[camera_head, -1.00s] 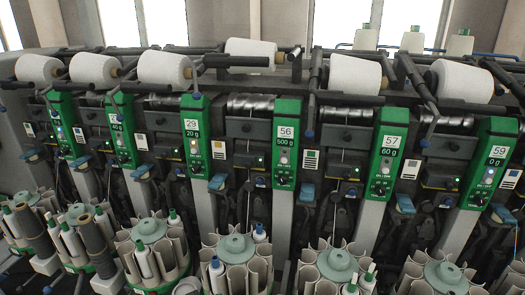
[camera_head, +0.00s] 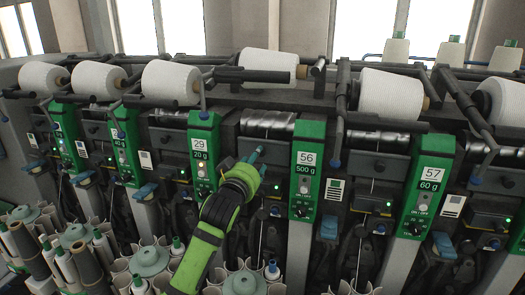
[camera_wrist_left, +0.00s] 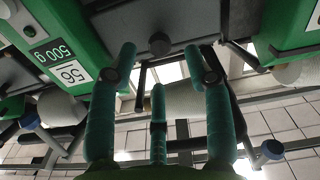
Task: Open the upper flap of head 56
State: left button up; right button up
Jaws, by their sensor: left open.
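Head 56 has a green panel (camera_head: 307,165) with a white "56" label and a "500 g" label. The panel also shows at the upper left of the wrist view (camera_wrist_left: 62,48), upside down. Beside it, a dark grey cover (camera_wrist_left: 150,38) with a round knob (camera_wrist_left: 159,44) lies just beyond my fingertips; I take it for the upper flap, and it looks closed. My left gripper (camera_head: 258,157), green and black, is in front of head 56, left of its panel. Its teal fingers (camera_wrist_left: 165,70) are spread and empty. Contact with the cover cannot be told. My right gripper does not show.
White yarn cones (camera_head: 268,66) lie along the top, above a metal drum (camera_head: 267,124). Neighbouring panels 29 (camera_head: 203,155) and 57 (camera_head: 425,195) flank head 56. Round bobbin magazines (camera_head: 243,284) stand below. A blue lever (camera_head: 329,228) sticks out low beside the panel.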

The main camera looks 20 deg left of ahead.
aim_at(262, 154)
pick_arm(q)
jog(key=w+p, duration=0.1)
jog(key=w, duration=0.4)
jog(key=shift+w+p, duration=0.3)
jog(key=shift+p, duration=0.05)
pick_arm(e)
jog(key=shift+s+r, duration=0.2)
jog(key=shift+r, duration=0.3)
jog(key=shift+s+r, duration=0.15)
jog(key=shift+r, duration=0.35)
pick_arm(q)
jog(key=shift+c, duration=1.2)
jog(key=c, duration=0.7)
grip_shut()
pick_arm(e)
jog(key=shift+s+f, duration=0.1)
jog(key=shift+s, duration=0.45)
